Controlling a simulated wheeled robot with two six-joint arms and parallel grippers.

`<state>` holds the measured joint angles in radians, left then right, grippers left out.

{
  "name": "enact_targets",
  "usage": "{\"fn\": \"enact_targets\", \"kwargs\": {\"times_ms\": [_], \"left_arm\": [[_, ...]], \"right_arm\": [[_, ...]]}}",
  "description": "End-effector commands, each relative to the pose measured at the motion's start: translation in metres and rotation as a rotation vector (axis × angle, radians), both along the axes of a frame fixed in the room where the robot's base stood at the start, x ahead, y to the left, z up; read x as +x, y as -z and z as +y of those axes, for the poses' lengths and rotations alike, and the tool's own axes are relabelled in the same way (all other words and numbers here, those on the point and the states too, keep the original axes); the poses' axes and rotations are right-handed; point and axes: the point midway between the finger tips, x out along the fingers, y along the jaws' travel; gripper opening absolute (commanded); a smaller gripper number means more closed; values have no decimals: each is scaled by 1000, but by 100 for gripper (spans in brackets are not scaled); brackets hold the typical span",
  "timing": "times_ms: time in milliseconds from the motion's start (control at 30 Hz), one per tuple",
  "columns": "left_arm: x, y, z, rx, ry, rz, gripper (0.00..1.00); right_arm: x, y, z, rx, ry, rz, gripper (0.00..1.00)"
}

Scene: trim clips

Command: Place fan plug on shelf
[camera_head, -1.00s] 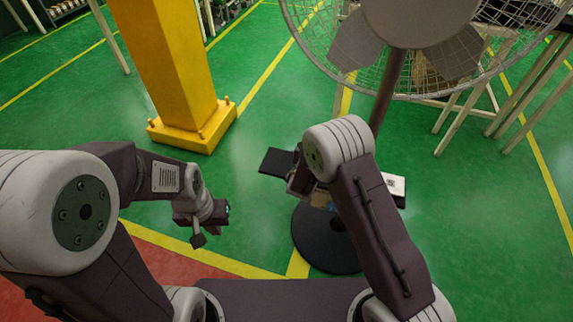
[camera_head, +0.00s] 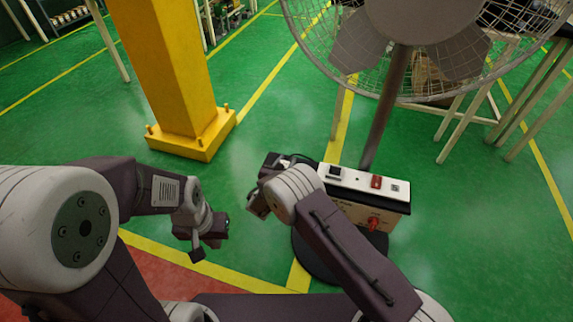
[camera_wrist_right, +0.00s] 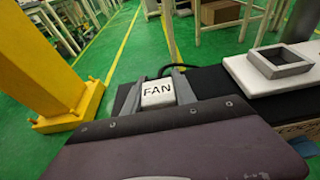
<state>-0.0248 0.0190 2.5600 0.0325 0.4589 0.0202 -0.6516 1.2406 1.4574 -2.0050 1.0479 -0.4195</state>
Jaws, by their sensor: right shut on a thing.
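The fan plug (camera_wrist_right: 157,92) is a pale block marked FAN, with a black cable behind it. In the right wrist view it sits between the two grey fingers of my right gripper (camera_wrist_right: 158,86), which is shut on it. The black shelf (camera_wrist_right: 218,84) lies just right of the plug, beside the control box; I cannot tell whether they touch. In the head view my right gripper (camera_head: 268,170) is left of the box, and the plug is mostly hidden. My left gripper (camera_head: 212,236) hangs apart on the left; its jaw opening is unclear.
The control box (camera_head: 378,208) has a white top with switches and a red knob on its front. A square-framed socket (camera_wrist_right: 281,62) stands on that top. The fan's pole (camera_head: 383,115) rises behind the box. A yellow column (camera_head: 165,70) stands back left; green floor lies between.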

Motion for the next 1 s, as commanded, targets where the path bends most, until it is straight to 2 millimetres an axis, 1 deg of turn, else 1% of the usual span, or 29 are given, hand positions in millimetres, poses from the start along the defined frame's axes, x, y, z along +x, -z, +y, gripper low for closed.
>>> {"fn": "enact_targets", "kwargs": {"times_ms": [100, 267, 300, 333, 367, 633, 733, 867, 1000], "left_arm": [[0, -1, 0, 0, 0, 0, 0], [0, 4, 0, 0, 0, 0, 0], [0, 2, 0, 0, 0, 0, 0], [0, 2, 0, 0, 0, 0, 0], [0, 2, 0, 0, 0, 0, 0], [0, 2, 0, 0, 0, 0, 0], [0, -5, 0, 0, 0, 0, 0], [0, -11, 0, 0, 0, 0, 0], [0, -20, 0, 0, 0, 0, 0]], "right_arm": [[0, -2, 0, 1, 0, 0, 0], [0, 4, 0, 0, 0, 0, 0], [0, 2, 0, 0, 0, 0, 43], [0, 2, 0, 0, 0, 1, 52], [0, 2, 0, 0, 0, 1, 54], [0, 1, 0, 0, 0, 1, 54], [-1, -5, 1, 1, -1, 1, 54], [-22, -12, 8, -1, -4, 3, 54], [-53, -22, 19, -1, -6, 2, 54]]}}
